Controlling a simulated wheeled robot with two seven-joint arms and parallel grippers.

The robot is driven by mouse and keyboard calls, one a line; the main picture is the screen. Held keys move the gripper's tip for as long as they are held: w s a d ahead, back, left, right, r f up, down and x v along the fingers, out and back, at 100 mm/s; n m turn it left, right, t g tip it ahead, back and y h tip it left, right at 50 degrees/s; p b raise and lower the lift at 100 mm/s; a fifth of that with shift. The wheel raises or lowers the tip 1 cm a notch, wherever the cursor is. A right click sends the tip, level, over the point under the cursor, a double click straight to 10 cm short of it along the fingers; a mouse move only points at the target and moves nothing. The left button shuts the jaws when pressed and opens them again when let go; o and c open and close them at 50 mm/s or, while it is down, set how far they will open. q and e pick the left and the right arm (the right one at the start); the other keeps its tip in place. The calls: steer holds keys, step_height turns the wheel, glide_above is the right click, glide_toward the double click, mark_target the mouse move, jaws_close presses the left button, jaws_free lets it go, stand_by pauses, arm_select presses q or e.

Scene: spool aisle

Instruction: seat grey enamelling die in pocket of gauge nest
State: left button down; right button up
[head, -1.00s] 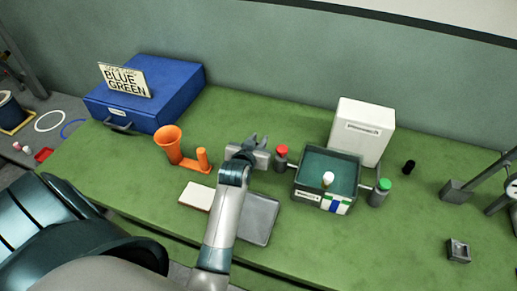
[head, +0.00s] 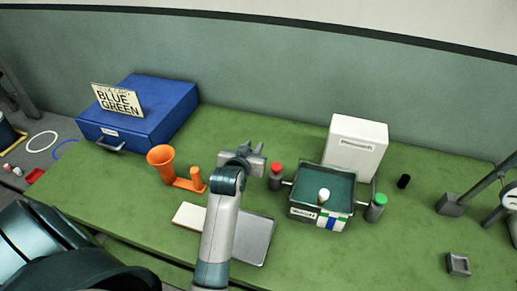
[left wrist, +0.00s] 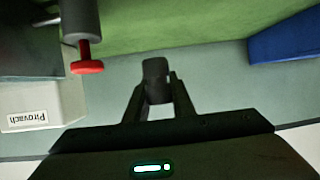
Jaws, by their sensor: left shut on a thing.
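My left gripper (head: 246,157) is above the green bench, left of the red-topped post. In the left wrist view its fingers (left wrist: 157,96) are closed on a dark grey, rounded piece (left wrist: 155,69), which looks like the die. In the head view the die is hidden by the gripper. A small grey block with a square recess (head: 458,264), which looks like the gauge nest, sits at the lower right of the bench, well apart from my left gripper. The recess looks empty. My right gripper is not in view.
A green-lined bin (head: 309,216) with red-topped (head: 276,179) and green-topped posts (head: 375,208) stands between gripper and nest. Behind it is a white box (head: 355,148). A black cylinder (head: 404,181) and a grey stand (head: 452,204) are right. An orange funnel holder (head: 188,184) is left.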

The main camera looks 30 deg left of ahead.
arm_select(q)
steer(key=d+r+m+h+b, duration=0.1)
steer(key=d+r+h, duration=0.1)
steer(key=d+r, duration=0.6)
steer(key=d+r+m+h+b, duration=0.1)
steer(key=d+r+m+h, duration=0.1)
steer(key=d+r, duration=0.6)
step_height(320, 180, up, 7)
steer(key=shift+d+f+t+b, duration=0.1)
steer(key=shift+d+t+b, duration=0.2)
steer(key=shift+t, duration=0.1)
